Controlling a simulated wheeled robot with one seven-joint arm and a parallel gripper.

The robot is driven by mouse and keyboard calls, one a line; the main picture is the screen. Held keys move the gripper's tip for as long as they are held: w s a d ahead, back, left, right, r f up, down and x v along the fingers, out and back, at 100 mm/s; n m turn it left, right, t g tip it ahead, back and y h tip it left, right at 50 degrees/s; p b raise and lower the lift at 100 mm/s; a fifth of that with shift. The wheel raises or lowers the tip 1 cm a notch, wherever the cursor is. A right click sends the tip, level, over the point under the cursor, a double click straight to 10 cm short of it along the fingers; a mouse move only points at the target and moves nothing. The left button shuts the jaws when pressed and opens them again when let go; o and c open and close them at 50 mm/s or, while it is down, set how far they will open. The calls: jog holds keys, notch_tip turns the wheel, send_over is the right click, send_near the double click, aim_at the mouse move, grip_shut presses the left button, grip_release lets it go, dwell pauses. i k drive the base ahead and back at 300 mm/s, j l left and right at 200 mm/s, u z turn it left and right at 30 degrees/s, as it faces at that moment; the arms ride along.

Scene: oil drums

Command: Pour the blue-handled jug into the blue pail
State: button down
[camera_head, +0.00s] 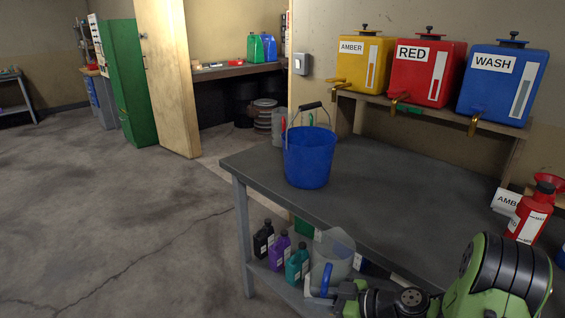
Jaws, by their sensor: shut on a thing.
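The blue pail (309,160) stands upright on the grey workbench (400,190), near its left end, with its bail handle raised. The jug (338,253) is pale and see-through, with a blue handle (325,279). My gripper (338,294) is shut on the jug at its handle, at the bottom of the view. The jug looks close to upright and shows in front of the bench's near edge, lower in the picture than the pail and apart from it. My gripper's fingertips are partly hidden. What the jug holds cannot be made out.
Amber (364,63), red (427,72) and blue (503,85) dispensers stand on a raised shelf behind the bench. A red bottle (530,218) and a label card (507,201) are at the right. Bottles (279,251) stand on the lower shelf. The bench's middle is clear.

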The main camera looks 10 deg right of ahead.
aim_at(308, 151)
jog(key=i+l+u, duration=0.1)
jog(key=u, duration=0.3)
jog(key=i+l+u, duration=0.1)
jog(key=l+u, duration=0.55)
jog(key=u, duration=0.2)
jog(key=l+u, duration=0.4)
jog(key=i+j, duration=0.05)
jog(key=j, duration=0.05)
